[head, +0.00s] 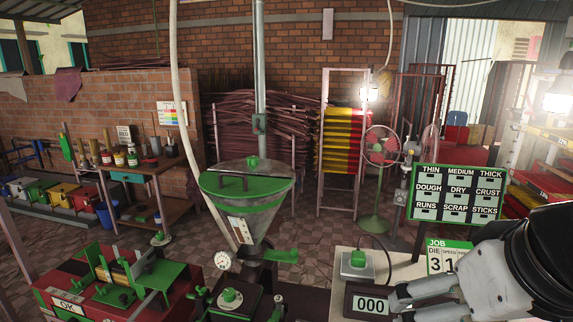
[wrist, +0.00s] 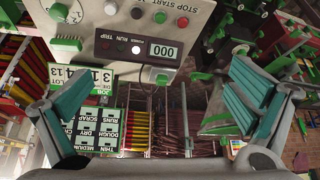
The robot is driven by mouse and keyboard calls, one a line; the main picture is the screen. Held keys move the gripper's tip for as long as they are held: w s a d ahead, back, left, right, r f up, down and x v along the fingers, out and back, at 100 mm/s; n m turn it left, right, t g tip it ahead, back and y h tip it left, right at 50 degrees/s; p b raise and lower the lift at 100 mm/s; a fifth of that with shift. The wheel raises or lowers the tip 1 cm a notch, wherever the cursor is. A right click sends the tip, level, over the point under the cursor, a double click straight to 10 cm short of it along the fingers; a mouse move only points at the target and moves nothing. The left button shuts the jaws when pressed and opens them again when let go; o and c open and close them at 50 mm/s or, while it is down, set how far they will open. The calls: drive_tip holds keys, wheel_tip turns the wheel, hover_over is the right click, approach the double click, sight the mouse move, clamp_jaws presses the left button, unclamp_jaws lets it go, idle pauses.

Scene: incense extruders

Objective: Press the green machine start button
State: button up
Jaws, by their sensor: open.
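The grey control panel (wrist: 225,12) shows upside down at the top of the wrist view, with "START" and "STOP" lettering. A round green button (wrist: 160,17) sits on it beside a red button (wrist: 183,22). In the head view, only the panel's upper part with the "000" display (head: 371,304) shows; its buttons are out of view. My gripper (head: 398,300) is at the lower right, beside and partly over the display housing. In the wrist view, its teal fingers (wrist: 160,73) are wide apart with nothing between them. The green button lies beyond the fingertips, apart from them.
A small box with a green top (head: 357,260) stands on the pale table (head: 395,266) behind the display. A green-rimmed hopper (head: 247,190) and a red machine (head: 75,285) stand to the left. A job board (head: 458,194) rises behind my gripper.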

clamp_jaws()
idle(0.3)
idle(1.2)
